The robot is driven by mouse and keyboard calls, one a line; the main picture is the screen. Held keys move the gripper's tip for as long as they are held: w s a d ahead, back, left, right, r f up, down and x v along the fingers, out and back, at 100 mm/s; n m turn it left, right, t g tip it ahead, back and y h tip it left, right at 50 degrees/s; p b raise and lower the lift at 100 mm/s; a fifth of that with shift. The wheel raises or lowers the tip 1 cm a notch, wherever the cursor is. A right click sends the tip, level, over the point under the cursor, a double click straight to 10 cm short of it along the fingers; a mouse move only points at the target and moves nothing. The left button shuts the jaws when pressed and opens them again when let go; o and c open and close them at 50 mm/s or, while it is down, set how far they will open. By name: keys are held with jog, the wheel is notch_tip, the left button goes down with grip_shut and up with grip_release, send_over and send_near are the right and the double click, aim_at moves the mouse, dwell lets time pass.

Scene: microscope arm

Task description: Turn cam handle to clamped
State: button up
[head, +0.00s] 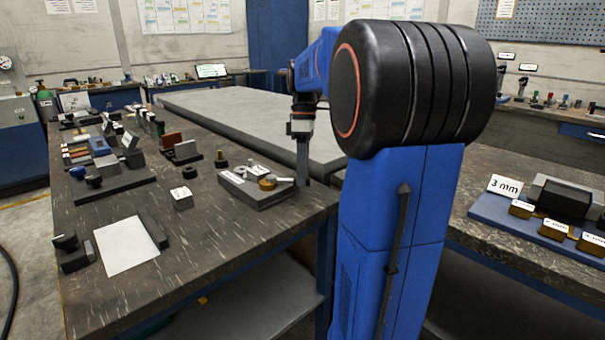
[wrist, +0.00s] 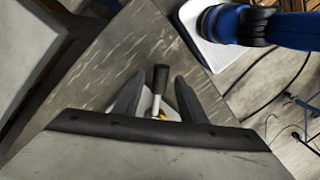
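The cam clamp (head: 267,184) has a brass-coloured round part on a dark grey block (head: 248,193) near the bench's right edge. In the wrist view, the cam handle (wrist: 160,76) is a short shaft with a dark grip, and a small yellow part (wrist: 162,115) shows at its lower end. My gripper (head: 302,180) points down at the right end of the block. In the wrist view, my gripper (wrist: 159,82) is open, with one finger on each side of the handle and gaps between. I cannot tell whether the handle is at fingertip height or below.
A white sheet (head: 127,245) lies at the bench front, and a small labelled block (head: 182,198) stands left of the clamp. Several blocks and fixtures crowd the bench's left side. A grey slab table (head: 250,115) lies behind. A second bench (head: 490,240) is at right.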

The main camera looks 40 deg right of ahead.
jog(key=shift+f, duration=0.1)
grip_shut()
